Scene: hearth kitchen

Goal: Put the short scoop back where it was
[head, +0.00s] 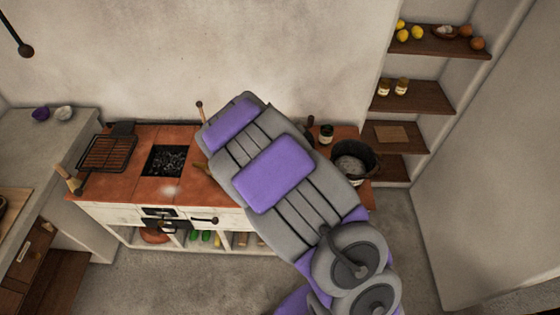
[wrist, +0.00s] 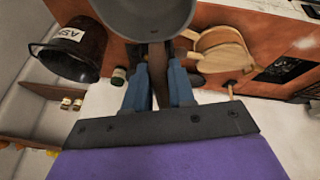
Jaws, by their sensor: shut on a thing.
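My gripper (wrist: 158,62) shows in the wrist view, its blue fingers shut on a dark brown handle (wrist: 157,80) between them. A grey round vessel (wrist: 145,14) lies right beyond the fingertips, cut off by the top edge. The handle seems to run to it, but I cannot tell whether they are joined. I cannot tell for sure that the held thing is the short scoop. In the head view my arm hides the gripper and what it holds, over the brick-red counter (head: 115,184).
A black labelled bucket (wrist: 70,48) stands near the counter's end, also in the head view (head: 354,172). Pale wooden round pieces (wrist: 222,50) lie beside the gripper. A small jar (wrist: 118,76) is close by. A grill rack (head: 106,152) and coal pit (head: 167,160) lie left.

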